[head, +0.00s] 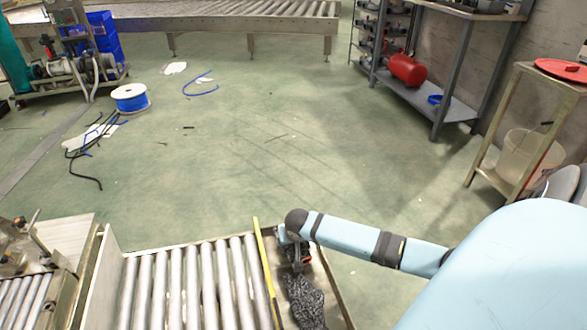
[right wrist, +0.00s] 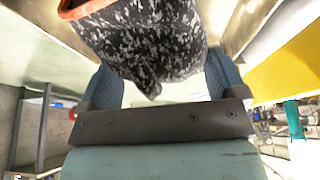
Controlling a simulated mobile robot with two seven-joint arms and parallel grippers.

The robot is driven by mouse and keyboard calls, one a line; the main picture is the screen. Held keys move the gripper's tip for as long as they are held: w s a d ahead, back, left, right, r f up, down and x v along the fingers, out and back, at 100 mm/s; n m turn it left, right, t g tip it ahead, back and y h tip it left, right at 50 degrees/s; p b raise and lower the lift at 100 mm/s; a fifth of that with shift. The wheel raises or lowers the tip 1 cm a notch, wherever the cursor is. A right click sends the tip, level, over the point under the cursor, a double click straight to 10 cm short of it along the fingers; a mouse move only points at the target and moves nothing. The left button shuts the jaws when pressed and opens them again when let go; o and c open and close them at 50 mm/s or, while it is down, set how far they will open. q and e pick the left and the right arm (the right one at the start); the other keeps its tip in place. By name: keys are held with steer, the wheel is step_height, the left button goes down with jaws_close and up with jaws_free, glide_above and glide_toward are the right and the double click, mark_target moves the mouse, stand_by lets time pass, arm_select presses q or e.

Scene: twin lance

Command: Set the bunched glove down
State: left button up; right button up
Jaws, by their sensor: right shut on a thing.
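The bunched glove (head: 305,302) is mottled black and grey with a small red-orange part. In the head view it is at the bottom, over the narrow channel right of the roller conveyor. My right gripper (head: 297,262) points down at the glove's far end. In the right wrist view the glove (right wrist: 152,42) fills the space between the two blue-grey fingers of my right gripper (right wrist: 163,85), which is shut on it. I cannot tell whether the glove touches the channel floor. My left gripper is not in view.
A yellow strip (head: 266,275) edges the channel beside the rollers (head: 190,285). A low rim (head: 330,285) bounds its right side. Green floor (head: 250,150) lies open beyond. A cable spool (head: 131,98) and loose cables lie far left; a shelf with a red cylinder (head: 407,70) stands far right.

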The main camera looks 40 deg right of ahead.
step_height(320, 180, down, 4)
steer(key=shift+f+b, duration=0.2)
steer(key=shift+b, duration=0.95)
steer(key=shift+f, duration=0.15)
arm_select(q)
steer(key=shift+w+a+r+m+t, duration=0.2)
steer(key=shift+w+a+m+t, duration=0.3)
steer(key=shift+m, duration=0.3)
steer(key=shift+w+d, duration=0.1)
